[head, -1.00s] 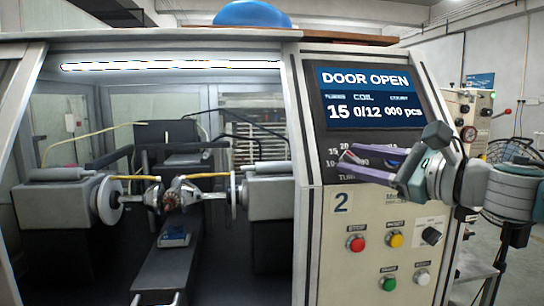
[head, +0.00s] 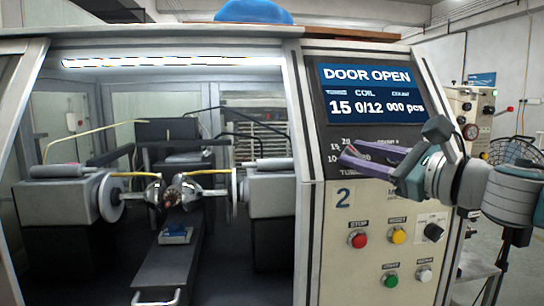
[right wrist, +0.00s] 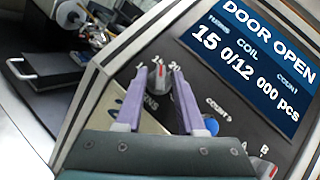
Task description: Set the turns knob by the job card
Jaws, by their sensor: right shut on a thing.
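The turns knob (right wrist: 160,78) is a small grey and red knob on the dark sloping panel, between my right fingers in the right wrist view. Numbers, including 15 and 20, stand around it. The fingers also show in the right wrist view (right wrist: 158,95). The screen (head: 368,92) reads DOOR OPEN, turns 15, coil 0/12 and count 000 pcs. I cannot make out a job card. My left gripper is not in view.
Below the knob are a red stop button (head: 357,241), a yellow button (head: 398,236), a green button (head: 390,280), a white button (head: 424,275) and a black switch (head: 433,232). A blue knob (right wrist: 211,126) sits beside my right finger. The winding bay stands open at left.

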